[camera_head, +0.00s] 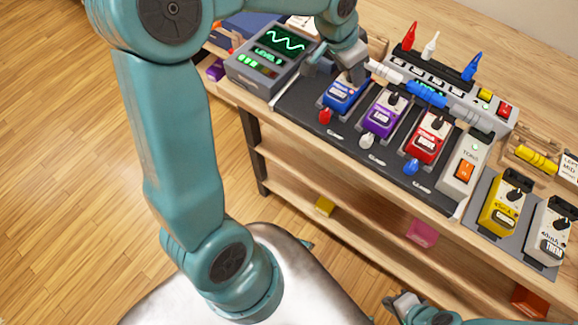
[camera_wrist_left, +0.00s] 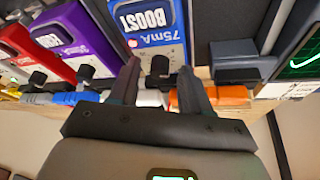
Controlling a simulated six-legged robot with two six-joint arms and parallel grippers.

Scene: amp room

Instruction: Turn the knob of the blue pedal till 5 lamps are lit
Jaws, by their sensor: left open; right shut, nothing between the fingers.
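The blue pedal (camera_head: 342,97) stands at the left end of the dark pedal board. It fills the top middle of the left wrist view (camera_wrist_left: 150,22), with white "BOOST" lettering. Its black knob (camera_wrist_left: 159,65) sits between the fingers of my open left gripper (camera_wrist_left: 157,72); I cannot tell whether they touch it. In the head view my left gripper (camera_head: 336,70) is over the pedal's back end and hides the knob. A grey meter box (camera_head: 243,75) marked "LEVEL" shows some lit green lamps, too small to count surely. My right gripper (camera_head: 403,301) is shut and empty, low in front of the shelves.
Purple (camera_head: 381,122) and red (camera_head: 424,140) pedals stand right of the blue one. A grey unit with an orange switch (camera_head: 464,171), a yellow pedal (camera_head: 505,204) and a white pedal (camera_head: 548,232) follow. Coloured plugs (camera_head: 428,94) lie behind the pedals.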

